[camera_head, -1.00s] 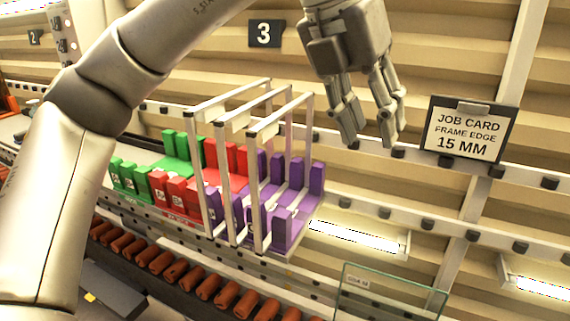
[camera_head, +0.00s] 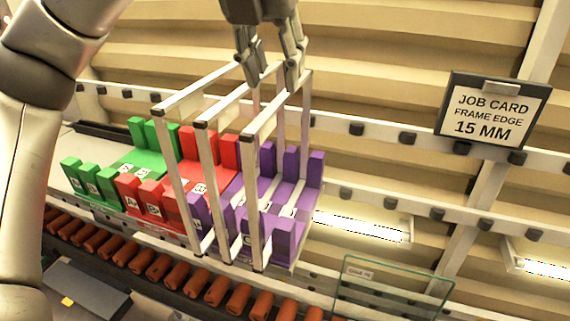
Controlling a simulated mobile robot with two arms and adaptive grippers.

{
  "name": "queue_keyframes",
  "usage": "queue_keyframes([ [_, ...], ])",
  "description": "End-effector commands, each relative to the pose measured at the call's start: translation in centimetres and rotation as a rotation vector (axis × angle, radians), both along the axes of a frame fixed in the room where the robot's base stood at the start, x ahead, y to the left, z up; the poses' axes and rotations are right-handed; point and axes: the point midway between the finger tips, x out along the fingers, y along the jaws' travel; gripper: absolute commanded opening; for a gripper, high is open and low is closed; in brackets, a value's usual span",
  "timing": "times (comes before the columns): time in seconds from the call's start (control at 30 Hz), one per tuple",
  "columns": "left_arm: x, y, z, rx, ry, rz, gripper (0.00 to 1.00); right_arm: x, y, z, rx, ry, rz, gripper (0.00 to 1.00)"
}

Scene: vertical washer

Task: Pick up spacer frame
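Three pale rectangular spacer frames stand upright side by side in the purple slotted blocks (camera_head: 284,232) of the rack: a left one (camera_head: 178,178), a middle one (camera_head: 208,160) and a right one (camera_head: 252,195). My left gripper (camera_head: 270,82) comes down from the top edge. Its two fingers are apart and point down at the far upper ends of the frames. The fingertips overlap the frames' top bars in the picture; I cannot tell whether they touch or exactly which frame lies between them. My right gripper is not in view.
Green blocks (camera_head: 102,186) and red blocks (camera_head: 172,207) continue the rack to the left. A job card (camera_head: 490,115) reading "FRAME EDGE 15 MM" hangs at right. Orange-brown rollers (camera_head: 216,291) run below. A glass pane (camera_head: 395,290) stands at the lower right.

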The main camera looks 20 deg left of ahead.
Motion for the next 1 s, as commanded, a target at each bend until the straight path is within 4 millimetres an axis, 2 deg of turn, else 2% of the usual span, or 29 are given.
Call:
queue_keyframes([
  [0.07,0.2,-0.1,-0.3,0.000,0.001,-0.001,0.39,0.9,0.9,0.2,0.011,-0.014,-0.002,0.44],
  [0.2,0.7,-0.5,-1.5,0.000,0.003,-0.002,0.39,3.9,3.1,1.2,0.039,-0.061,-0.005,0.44],
  [0.33,1.5,-0.7,-3.2,0.002,0.002,0.001,0.39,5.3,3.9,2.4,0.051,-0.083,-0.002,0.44],
  [0.5,2.0,-0.8,-4.6,0.000,-0.001,0.000,0.39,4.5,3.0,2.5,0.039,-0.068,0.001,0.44],
  [0.73,2.0,-0.8,-4.7,-0.001,-0.002,0.000,0.39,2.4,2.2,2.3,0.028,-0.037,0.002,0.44],
  [1.0,2.0,-0.8,-4.9,-0.001,-0.002,0.000,0.39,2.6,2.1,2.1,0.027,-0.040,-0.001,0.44],
])
